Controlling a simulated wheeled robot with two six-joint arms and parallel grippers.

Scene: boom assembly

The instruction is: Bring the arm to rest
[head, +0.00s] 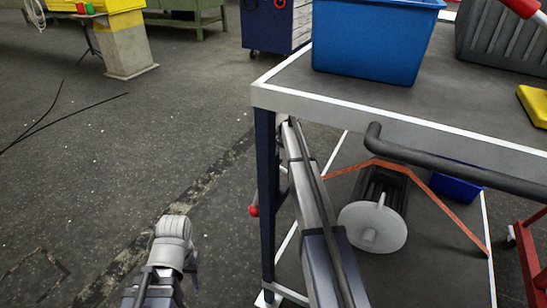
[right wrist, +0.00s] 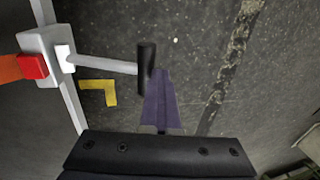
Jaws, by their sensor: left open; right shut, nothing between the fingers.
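My left arm comes in at the bottom left of the head view, low over the floor. Its gripper (head: 191,266) is open, mostly hidden behind the pale wrist, and holds nothing that I can see. My right gripper (right wrist: 159,80) shows in the right wrist view as dark purple fingers, shut and empty, above bare floor. A lever with a black grip (right wrist: 146,66) shows close to its fingertips; I cannot tell whether they touch. My right arm reaches along the left side of the workbench (head: 262,94) in the head view; its gripper is not clear there.
A blue bin (head: 372,48), a grey crate (head: 506,38) and a yellow object (head: 536,104) are on the workbench. A black bar runs along its front edge. Below are a white disc (head: 372,226) and a small blue bin (head: 455,186).

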